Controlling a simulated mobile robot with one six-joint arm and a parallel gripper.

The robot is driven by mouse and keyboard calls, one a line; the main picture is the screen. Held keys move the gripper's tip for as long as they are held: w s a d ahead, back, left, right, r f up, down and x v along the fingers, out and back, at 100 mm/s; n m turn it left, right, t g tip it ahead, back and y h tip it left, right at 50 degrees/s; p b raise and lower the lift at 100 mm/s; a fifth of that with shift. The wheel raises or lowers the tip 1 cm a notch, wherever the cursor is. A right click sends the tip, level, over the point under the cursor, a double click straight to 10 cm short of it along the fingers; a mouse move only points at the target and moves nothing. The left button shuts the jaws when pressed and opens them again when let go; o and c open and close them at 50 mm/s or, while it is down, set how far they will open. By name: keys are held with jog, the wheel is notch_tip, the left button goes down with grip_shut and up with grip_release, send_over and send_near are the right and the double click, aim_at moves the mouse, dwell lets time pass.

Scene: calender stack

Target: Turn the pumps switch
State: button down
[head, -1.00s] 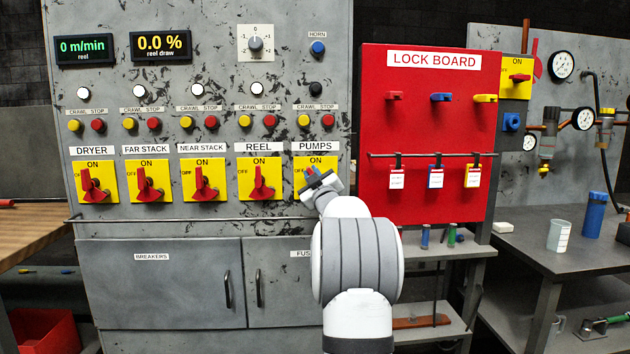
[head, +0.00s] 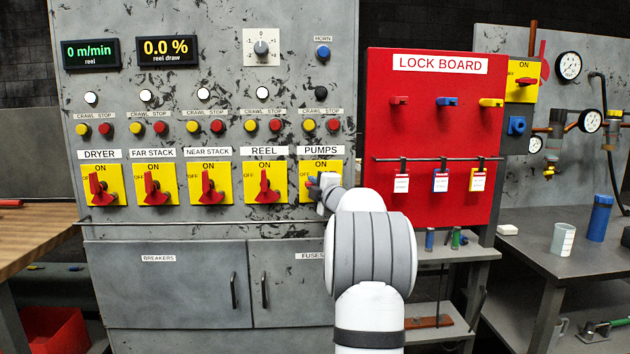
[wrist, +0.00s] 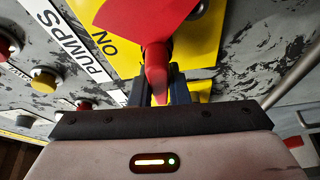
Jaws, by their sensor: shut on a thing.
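The pumps switch is a red handle on a yellow plate (head: 335,167) under the PUMPS label (head: 320,150), at the right end of the switch row. In the wrist view the red handle (wrist: 158,75) comes down between the dark fingers of my gripper (wrist: 158,92). My gripper is shut on the handle. In the head view my gripper (head: 318,186) covers most of the handle, so its exact angle is hard to tell there. The ON mark shows above it.
Similar red switches for reel (head: 265,186) and near stack (head: 210,187) stand to the left. A rail (head: 200,224) runs below the switches. The red lock board (head: 430,130) with hanging tags is close on the right. Crawl and stop buttons sit above.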

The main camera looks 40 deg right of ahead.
jog(key=shift+f+n, duration=0.15)
jog(key=shift+n, duration=0.45)
jog(key=shift+g+p, duration=0.3)
jog(key=c, duration=1.4)
grip_release()
jog(key=s, duration=0.5)
jog(key=s+a, duration=0.1)
jog(key=s, duration=0.1)
jog(key=shift+s+a, duration=0.1)
jog(key=shift+s, duration=0.25)
